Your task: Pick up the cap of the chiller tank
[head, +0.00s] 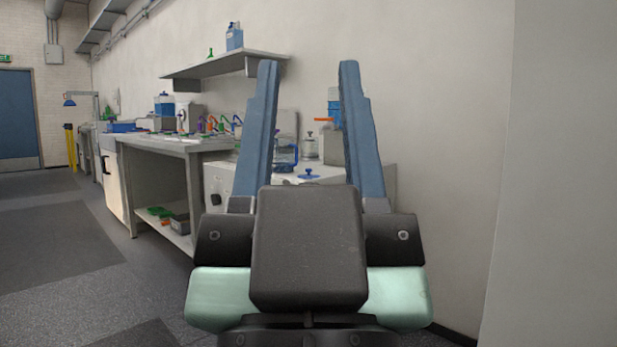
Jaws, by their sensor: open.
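My gripper (308,66) is open and empty, its two blue fingers pointing up and away in the head view. Between the fingers, farther off, a small blue cap with a knob (309,175) sits on the top of a white unit (391,178). This looks like the chiller tank's cap. The gripper is apart from it. I cannot tell whether the cap covers an opening or lies loose. The palm and the fingers hide parts of the unit.
A clear jug with blue trim (285,155) and a lidded jar (310,148) stand behind the cap. A bottle of blue liquid (334,106) is partly hidden by the right finger. A workbench (175,142) stands left, under a wall shelf (222,65). Floor (60,235) is clear at left.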

